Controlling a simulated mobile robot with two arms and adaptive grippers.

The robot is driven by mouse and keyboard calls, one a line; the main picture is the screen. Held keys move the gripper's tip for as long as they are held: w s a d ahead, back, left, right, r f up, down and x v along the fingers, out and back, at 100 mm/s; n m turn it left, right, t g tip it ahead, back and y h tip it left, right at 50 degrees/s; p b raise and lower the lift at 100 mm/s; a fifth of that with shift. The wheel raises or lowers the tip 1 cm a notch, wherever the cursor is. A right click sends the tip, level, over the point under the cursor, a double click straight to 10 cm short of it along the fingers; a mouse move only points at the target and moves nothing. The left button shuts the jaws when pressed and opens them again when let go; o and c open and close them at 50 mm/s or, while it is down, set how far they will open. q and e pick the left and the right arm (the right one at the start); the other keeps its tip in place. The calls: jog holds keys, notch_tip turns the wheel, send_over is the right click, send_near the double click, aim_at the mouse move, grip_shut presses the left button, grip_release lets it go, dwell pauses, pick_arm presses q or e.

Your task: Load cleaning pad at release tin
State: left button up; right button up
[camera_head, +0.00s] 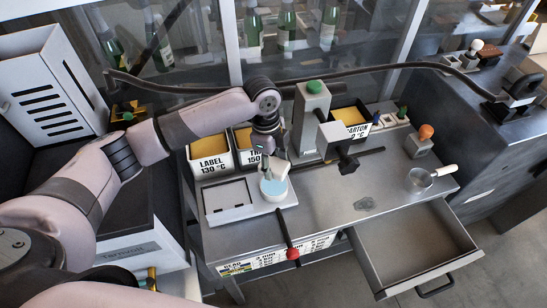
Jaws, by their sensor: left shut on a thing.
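My left gripper (270,168) points down over the round white tin (275,197) with light blue contents, at the table's front left. It is shut on a small pale thing (279,168), which looks like the cleaning pad. The pad is small and partly hidden by the fingers. It is at the tin's far rim, and I cannot tell whether it touches the blue contents. My right gripper is not in view.
A white tray (214,216) lies left of the tin. Labelled bins (211,165) stand behind it. A grey press with a green button (314,88) stands to the right. A red-knobbed lever (292,254) juts out in front. An open drawer (405,245) sticks out at right.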

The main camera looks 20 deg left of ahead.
aim_at(274, 185)
pick_arm(q)
jog(key=shift+f+m, duration=0.3)
jog(key=shift+f, duration=0.05)
notch_tip(274, 185, down, 6)
jog(key=b, duration=0.7)
jog(key=shift+r, duration=0.15)
jog(key=shift+f, duration=0.5)
dwell(0.6)
dwell(0.7)
jog(key=shift+s+f, duration=0.1)
jog(key=shift+f, duration=0.05)
dwell(1.3)
jog(key=shift+p, duration=0.35)
notch_tip(274, 185, up, 7)
jog(key=p, duration=0.7)
jog(key=shift+r+p, duration=0.2)
jog(key=shift+p, duration=0.1)
jog(key=shift+f, duration=0.1)
